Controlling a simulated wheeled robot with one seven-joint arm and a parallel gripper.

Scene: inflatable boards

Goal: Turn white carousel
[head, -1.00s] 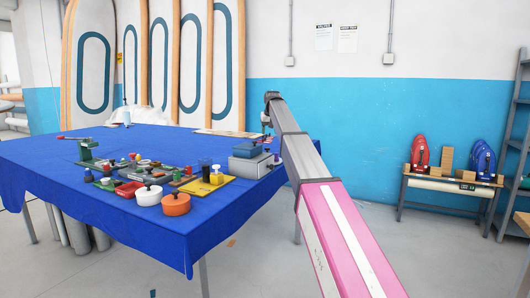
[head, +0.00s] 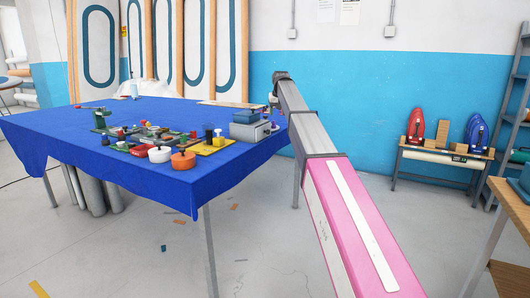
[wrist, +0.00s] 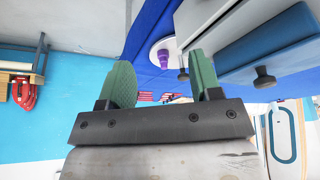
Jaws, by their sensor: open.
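A white disc (wrist: 158,48) with a purple knob (wrist: 163,53) on it sits on the blue cloth in the wrist view; it looks like the white carousel. My gripper (wrist: 160,78) has two green fingers spread apart with nothing between them. The disc lies beyond the fingertips, near the gap, with no contact visible. In the head view my gripper (head: 273,101) hangs from the arm's far end, beside the table's right edge near the grey box (head: 250,131). I cannot make out the disc clearly there.
The grey box with dark knobs (wrist: 183,75) is close on the right in the wrist view. The blue-covered table (head: 110,176) holds a white pot (head: 160,155), an orange pot (head: 184,161) and many small items. A low bench (head: 440,168) stands right; open floor lies between.

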